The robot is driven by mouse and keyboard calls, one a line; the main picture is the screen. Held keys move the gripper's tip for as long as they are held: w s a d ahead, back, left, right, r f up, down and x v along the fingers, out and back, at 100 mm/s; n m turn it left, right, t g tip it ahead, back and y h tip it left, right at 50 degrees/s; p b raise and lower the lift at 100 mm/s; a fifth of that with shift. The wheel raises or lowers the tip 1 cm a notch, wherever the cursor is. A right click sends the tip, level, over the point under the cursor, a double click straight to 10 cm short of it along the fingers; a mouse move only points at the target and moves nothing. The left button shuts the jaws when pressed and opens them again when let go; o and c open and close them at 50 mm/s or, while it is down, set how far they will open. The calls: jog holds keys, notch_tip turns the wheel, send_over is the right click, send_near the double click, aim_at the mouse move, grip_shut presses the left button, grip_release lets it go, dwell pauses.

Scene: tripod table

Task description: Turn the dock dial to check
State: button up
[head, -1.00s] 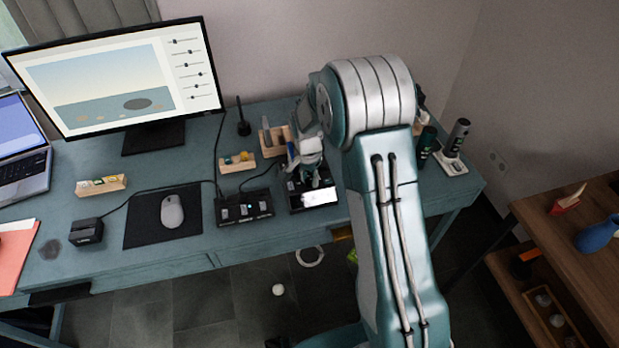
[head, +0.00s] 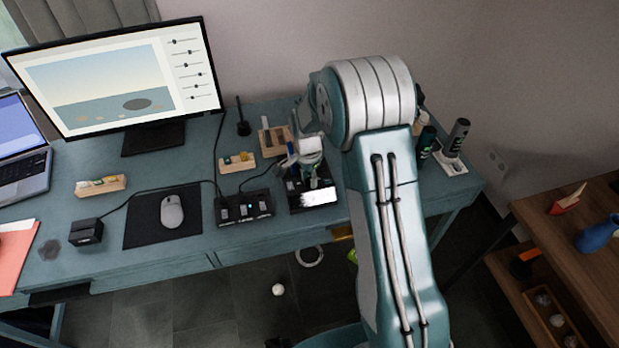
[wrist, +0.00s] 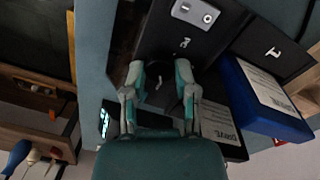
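The black dock (head: 298,200) stands near the desk's front edge in the head view, with a bright white panel along its front. My gripper (head: 313,182) is over the dock, pointing down. In the wrist view my gripper (wrist: 160,68) has its two fingers apart, with a gap between the tips. A dark area with a small pale mark lies between the fingers. I cannot make out the dial clearly, nor whether the fingers touch it.
A blue labelled drive (wrist: 262,98) sits on the dock close to the right finger. A black switch box (head: 243,208) is left of the dock, and wooden holders (head: 238,163) stand behind it. Bottles (head: 456,138) stand at the desk's right. The mouse mat (head: 140,225) is farther left.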

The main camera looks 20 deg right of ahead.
jog(key=o, duration=0.4)
jog(key=shift+a+f, duration=0.1)
jog(key=shift+a, duration=0.05)
jog(key=shift+c, duration=0.2)
notch_tip(320, 180, up, 12)
jog(key=shift+w+a, duration=0.2)
jog(key=shift+w, duration=0.1)
